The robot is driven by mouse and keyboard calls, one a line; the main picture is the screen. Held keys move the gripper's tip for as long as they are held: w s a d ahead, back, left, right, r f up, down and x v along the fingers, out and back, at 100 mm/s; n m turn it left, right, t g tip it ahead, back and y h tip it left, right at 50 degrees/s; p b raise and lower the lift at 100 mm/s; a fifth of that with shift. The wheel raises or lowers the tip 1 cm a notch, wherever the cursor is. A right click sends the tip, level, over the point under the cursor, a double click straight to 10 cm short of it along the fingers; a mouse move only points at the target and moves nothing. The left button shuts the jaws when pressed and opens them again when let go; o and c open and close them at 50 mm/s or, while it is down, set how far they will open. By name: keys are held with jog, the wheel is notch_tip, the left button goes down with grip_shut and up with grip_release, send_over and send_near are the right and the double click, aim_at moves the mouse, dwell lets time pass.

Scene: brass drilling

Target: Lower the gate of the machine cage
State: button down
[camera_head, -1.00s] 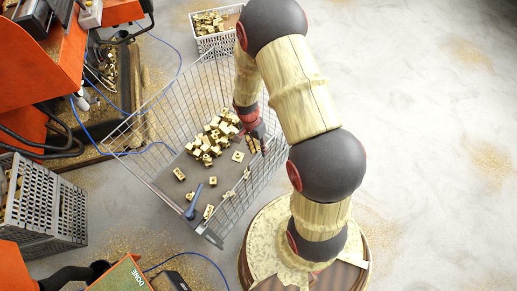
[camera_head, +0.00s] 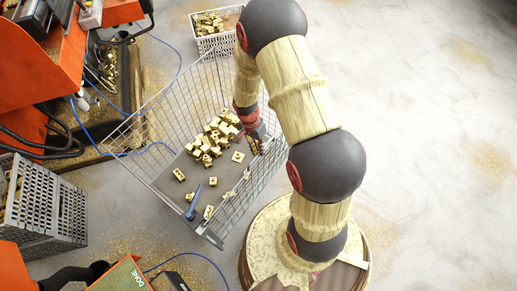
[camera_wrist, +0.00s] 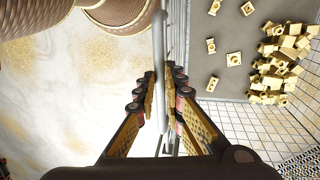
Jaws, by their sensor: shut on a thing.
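The machine cage (camera_head: 165,105) is a wire-mesh enclosure left of my arm in the head view. Its mesh side nearest my arm, apparently the gate (camera_head: 262,178), stands along the right edge. My gripper (camera_head: 256,146) is at the top of this side. In the wrist view my gripper (camera_wrist: 161,76) has one finger on each side of a grey rail (camera_wrist: 159,52) and is shut on it.
Brass parts (camera_head: 212,140) lie piled and scattered on the cage floor, with a blue tool (camera_head: 193,205) among them. A crate of brass parts (camera_head: 230,43) stands behind; another crate (camera_head: 60,210) stands left. An orange machine (camera_head: 40,75) is upper left. Floor at right is clear.

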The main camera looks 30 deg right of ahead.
dwell(0.4)
jog(key=b, duration=1.6)
send_near(258, 173)
jog(key=f, duration=0.4)
jog(key=d+f, duration=0.1)
jog(key=f, duration=0.4)
jog(key=d+f, duration=0.1)
jog(key=f, duration=0.4)
jog(key=shift+s+f, duration=0.1)
jog(key=c, duration=2)
grip_release()
jog(key=shift+o, duration=0.5)
notch_tip(258, 173, up, 12)
jog(key=w, duration=0.2)
jog(key=shift+a, duration=0.45)
jog(key=shift+w+f, duration=0.1)
jog(key=shift+f, duration=0.05)
